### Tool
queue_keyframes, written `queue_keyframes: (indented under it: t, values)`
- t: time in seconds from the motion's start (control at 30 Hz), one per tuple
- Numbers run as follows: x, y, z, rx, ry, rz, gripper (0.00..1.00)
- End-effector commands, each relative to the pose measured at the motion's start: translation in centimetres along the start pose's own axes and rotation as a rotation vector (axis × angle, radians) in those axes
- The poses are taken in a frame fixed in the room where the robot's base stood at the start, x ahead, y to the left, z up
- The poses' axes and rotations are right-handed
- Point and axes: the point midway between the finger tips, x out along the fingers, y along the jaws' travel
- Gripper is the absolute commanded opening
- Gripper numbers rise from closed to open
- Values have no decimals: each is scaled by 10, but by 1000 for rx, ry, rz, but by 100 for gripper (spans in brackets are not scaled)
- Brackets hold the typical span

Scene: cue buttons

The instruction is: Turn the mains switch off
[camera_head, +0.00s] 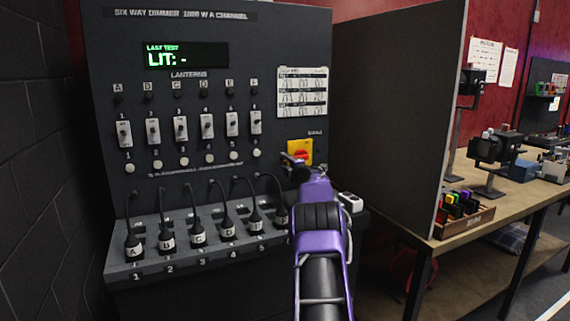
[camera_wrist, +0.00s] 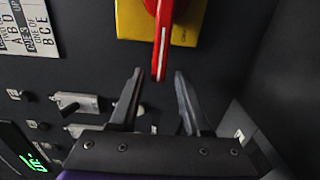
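The mains switch is a red rotary handle (camera_wrist: 164,40) on a yellow plate (camera_wrist: 131,20) at the top of the wrist view. In the head view the yellow plate (camera_head: 306,147) is at the lower right of the dimmer panel, with the red handle (camera_head: 301,154) partly hidden by my gripper (camera_head: 297,163). In the wrist view my gripper (camera_wrist: 158,76) is open, one finger on each side of the handle's lower end. The handle points down in that view, with a white line along it. I cannot tell whether either finger touches it.
The panel (camera_head: 220,105) has a display reading "LIT: -", several sliders and a cue card (camera_head: 302,92). Below, several lettered plugs with cables (camera_head: 197,233) stand on a ledge. A dark partition (camera_head: 395,120) rises at the right, beyond it a bench (camera_head: 450,246) with lamps.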

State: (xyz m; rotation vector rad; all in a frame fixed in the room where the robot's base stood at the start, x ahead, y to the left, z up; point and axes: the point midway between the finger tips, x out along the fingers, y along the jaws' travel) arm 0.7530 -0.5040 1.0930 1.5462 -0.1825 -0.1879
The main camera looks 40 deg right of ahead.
Motion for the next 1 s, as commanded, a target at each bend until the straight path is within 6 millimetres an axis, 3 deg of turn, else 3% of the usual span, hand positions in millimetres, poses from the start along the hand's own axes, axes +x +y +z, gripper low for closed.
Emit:
queue_keyframes:
  t: [0.47, 0.67, 1.0]
  values:
    - [-6, 1, 0, 2, 1, 1, 52]
    - [-25, 0, 0, 3, 0, 1, 52]
    - [-75, 0, 0, 2, -1, 0, 52]
